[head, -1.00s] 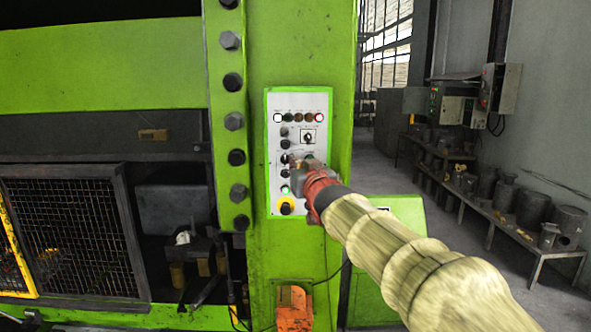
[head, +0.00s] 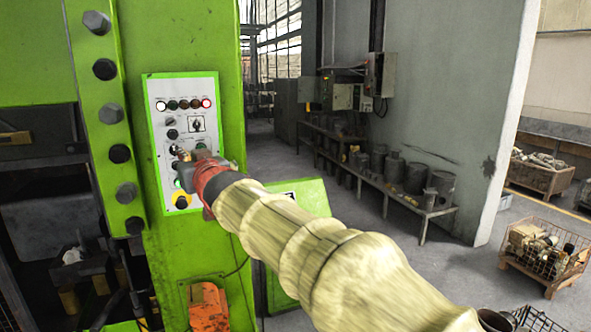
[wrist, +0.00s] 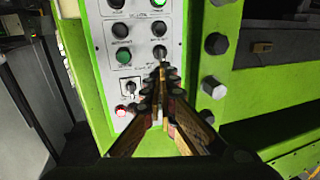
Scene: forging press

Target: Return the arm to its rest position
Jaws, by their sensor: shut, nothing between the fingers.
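My arm reaches from the lower right to the press's control panel (head: 183,100) in the head view, its links in a pale cover with a red part near the end. My gripper (head: 182,155) is in front of the lower half of the panel and hides some of its controls. In the wrist view my gripper (wrist: 161,72) is shut and empty, its fingertips just by a dark knob (wrist: 160,52) on the panel. I cannot tell whether they touch it.
The green press frame (head: 165,35) with a column of large bolts is close around the panel. An orange box (head: 209,305) is low in front. A bench (head: 375,180) with metal parts lines the grey wall. Wire crates (head: 545,255) stand at right, with open floor between.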

